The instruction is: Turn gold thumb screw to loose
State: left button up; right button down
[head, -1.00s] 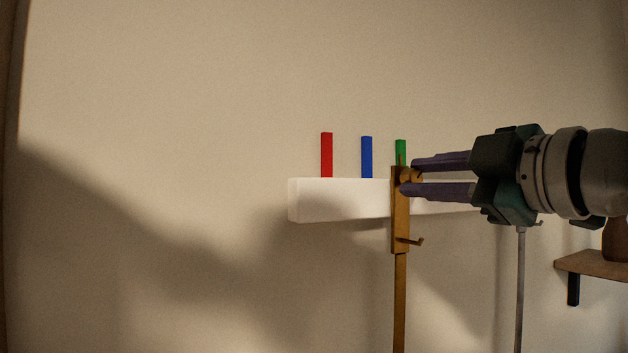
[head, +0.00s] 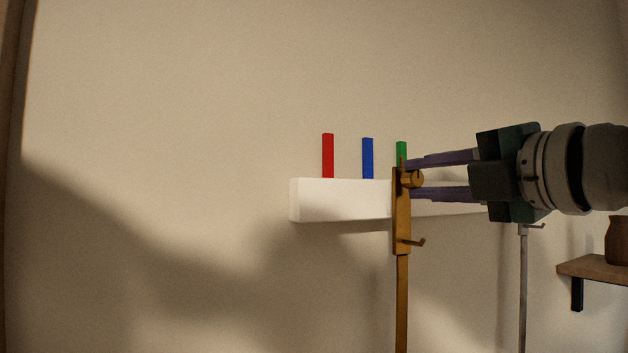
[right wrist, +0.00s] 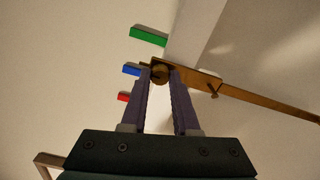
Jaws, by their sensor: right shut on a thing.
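The gold thumb screw (head: 414,180) sits near the top of a gold upright plate (head: 402,218) with a gold rod below it. My right gripper (head: 411,178) comes in from the right and is shut on the thumb screw, one finger above it and one below. In the right wrist view the round screw head (right wrist: 159,74) lies between the fingertips. My left gripper is not in view.
A white wall rail (head: 340,201) runs behind the gold plate, with red (head: 328,156), blue (head: 367,158) and green (head: 401,150) bars above it. A small gold hook (head: 414,242) sticks out below the screw. A grey rod (head: 522,300) and a wooden shelf (head: 595,268) with a brown jar (head: 618,240) are right.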

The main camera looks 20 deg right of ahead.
jog(key=shift+n, duration=0.3)
dwell(0.4)
jog(key=c, duration=0.7)
grip_release()
jog(key=shift+o, duration=0.2)
